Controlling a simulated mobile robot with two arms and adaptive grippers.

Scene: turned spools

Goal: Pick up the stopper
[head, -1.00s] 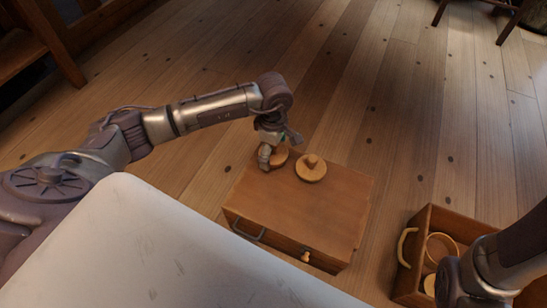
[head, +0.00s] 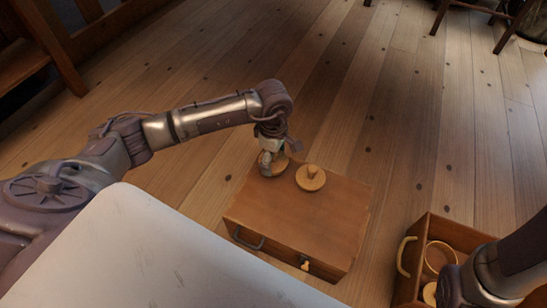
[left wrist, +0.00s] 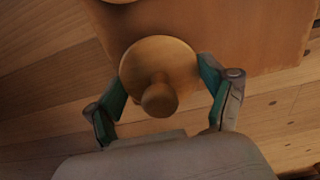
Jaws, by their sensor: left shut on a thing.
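The stopper is a round, light wooden disc with a knob. In the left wrist view the stopper (left wrist: 158,54) lies between my left fingers, knob towards the camera. My left gripper (left wrist: 162,82) is shut on it, a finger at each side of the disc. In the head view my left gripper (head: 270,163) is at the far left corner of the cabinet top and partly hides the stopper (head: 280,163). I cannot tell whether the stopper touches the top. A second knobbed disc (head: 311,178) stands just right of it. My right gripper is not seen, only part of that arm.
The low wooden cabinet (head: 295,215) has a metal handle (head: 247,240) and a small pale knob (head: 305,264) on its front. A wooden crate (head: 410,272) with round wooden pieces stands at the right, partly behind my right arm.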

